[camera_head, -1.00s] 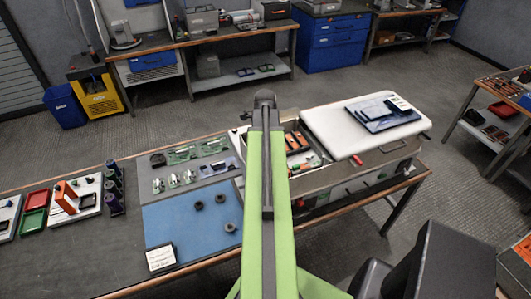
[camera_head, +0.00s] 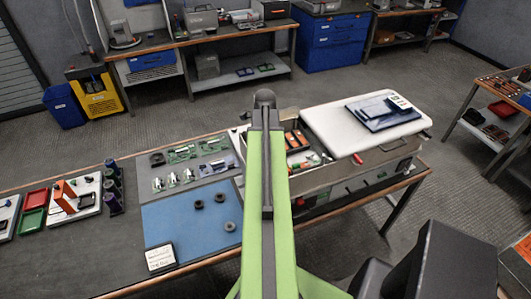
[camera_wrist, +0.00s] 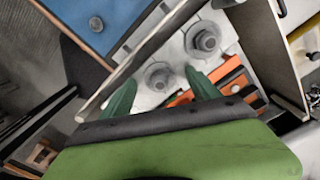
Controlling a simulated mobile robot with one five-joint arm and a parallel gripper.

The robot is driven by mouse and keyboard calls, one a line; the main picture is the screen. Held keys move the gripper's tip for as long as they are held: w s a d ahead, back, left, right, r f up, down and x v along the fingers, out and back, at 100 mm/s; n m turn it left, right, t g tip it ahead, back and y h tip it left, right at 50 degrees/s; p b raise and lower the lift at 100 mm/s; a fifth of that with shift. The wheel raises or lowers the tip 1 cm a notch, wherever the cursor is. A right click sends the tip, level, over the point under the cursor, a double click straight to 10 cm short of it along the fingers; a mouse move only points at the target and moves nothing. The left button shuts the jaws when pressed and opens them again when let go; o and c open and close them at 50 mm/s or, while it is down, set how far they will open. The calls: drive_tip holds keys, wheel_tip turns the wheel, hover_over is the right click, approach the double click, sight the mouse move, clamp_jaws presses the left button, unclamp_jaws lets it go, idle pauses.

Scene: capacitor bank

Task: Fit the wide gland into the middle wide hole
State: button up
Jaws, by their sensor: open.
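Three dark ring-shaped pieces lie on the blue mat in the head view: one at the back (camera_head: 219,197), one to its left (camera_head: 199,205) and one nearer the front (camera_head: 230,226). I cannot tell which is the wide gland. My gripper (camera_wrist: 160,76) is open, its two green fingers apart in the wrist view. Beyond them are two grey round fittings with raised centres, one near (camera_wrist: 160,77) and one farther right (camera_wrist: 205,41), on pale plates. I see nothing held between the fingers. The middle wide hole cannot be made out. In the head view my arm hides the gripper.
An open metal case (camera_head: 345,187) stands on the bench at the right, with a white lid (camera_head: 335,130) carrying a blue folder. Green circuit boards (camera_head: 181,154) lie behind the mat (camera_head: 170,222). A small sign (camera_head: 160,257) stands at its front. Orange parts (camera_wrist: 235,79) show beside the fittings.

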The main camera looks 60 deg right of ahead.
wheel_tip(320, 180, up, 17)
drive_tip(key=p, duration=1.7)
drive_tip(key=shift+r, duration=0.2)
drive_tip(key=w+a+f+n+b, duration=0.3)
drive_tip(key=w+a+f+b, duration=0.3)
drive_tip(key=w+a, duration=0.5)
drive_tip(key=w+a+f+n+b, duration=0.4)
drive_tip(key=w+a+f+b, duration=0.2)
drive_tip(key=w+a, duration=0.45)
drive_tip(key=a+f+n+b, duration=0.4)
drive_tip(key=a+n, duration=0.8)
drive_tip(key=a, duration=0.2)
drive_tip(key=a+f+n+b, duration=0.4)
drive_tip(key=a+n, duration=0.8)
drive_tip(key=a, duration=0.2)
drive_tip(key=shift+a+f, duration=0.15)
drive_tip(key=shift+f, duration=0.1)
